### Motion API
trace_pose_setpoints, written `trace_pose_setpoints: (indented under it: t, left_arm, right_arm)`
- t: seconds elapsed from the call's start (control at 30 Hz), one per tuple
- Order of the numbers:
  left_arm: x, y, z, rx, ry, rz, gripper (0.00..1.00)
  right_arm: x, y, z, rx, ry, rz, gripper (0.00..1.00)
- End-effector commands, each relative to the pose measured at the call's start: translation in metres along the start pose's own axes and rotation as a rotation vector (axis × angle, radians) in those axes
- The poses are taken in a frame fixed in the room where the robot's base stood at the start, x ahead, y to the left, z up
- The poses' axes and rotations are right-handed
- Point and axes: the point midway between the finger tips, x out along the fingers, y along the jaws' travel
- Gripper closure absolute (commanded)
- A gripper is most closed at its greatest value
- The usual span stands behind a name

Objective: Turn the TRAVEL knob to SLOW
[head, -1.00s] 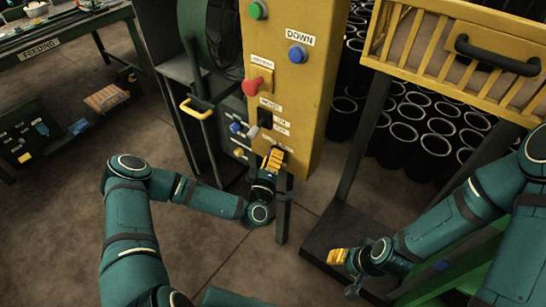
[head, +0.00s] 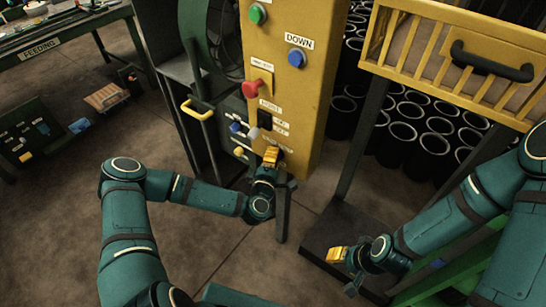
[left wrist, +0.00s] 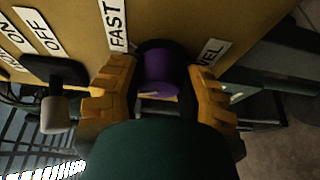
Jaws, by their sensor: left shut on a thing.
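The TRAVEL knob (left wrist: 162,72) is a purple round knob low on the yellow control panel (head: 290,105). In the left wrist view it sits between the two yellow fingers of my left gripper (left wrist: 160,88), which is shut on it. A pale mark shows on the knob's near side. The FAST label (left wrist: 116,25) is to its upper left, and a partly covered label ending in "VEL" (left wrist: 211,52) is at its right. No SLOW label can be read. In the head view my left gripper (head: 271,157) hides the knob. My right gripper (head: 337,255) is away from the panel; its jaw opening is unclear.
A lever switch (left wrist: 57,110) with ON and OFF labels is left of the knob in the left wrist view. Above it on the panel are a red button (head: 251,89), a blue DOWN button (head: 297,57) and a green button (head: 258,14). A yellow handle (head: 198,110) stands left.

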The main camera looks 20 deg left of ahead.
Motion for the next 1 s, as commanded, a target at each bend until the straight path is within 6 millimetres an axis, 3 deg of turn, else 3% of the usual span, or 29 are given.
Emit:
trace_pose_setpoints:
  t: [0.3, 0.33, 0.4, 0.77, 1.0]
  left_arm:
    - [0.002, 0.003, -0.001, -0.001, 0.003, 0.007, 0.98]
    - [0.002, 0.003, -0.001, -0.001, 0.003, 0.007, 0.49]
    - [0.001, 0.002, -0.001, -0.001, 0.003, 0.006, 0.27]
    - [-0.002, 0.001, 0.000, 0.000, 0.001, 0.002, 0.27]
    - [-0.035, 0.000, 0.000, -0.002, 0.000, -0.001, 0.27]
  right_arm:
    - [0.000, 0.000, 0.000, 0.000, 0.000, 0.000, 0.53]
    - [0.000, 0.000, 0.000, 0.000, 0.000, 0.000, 0.53]
    - [0.000, 0.000, 0.000, 0.000, 0.000, 0.000, 0.53]
    - [0.000, 0.000, 0.000, 0.000, 0.000, 0.000, 0.53]
    - [0.000, 0.000, 0.000, 0.000, 0.000, 0.000, 0.53]
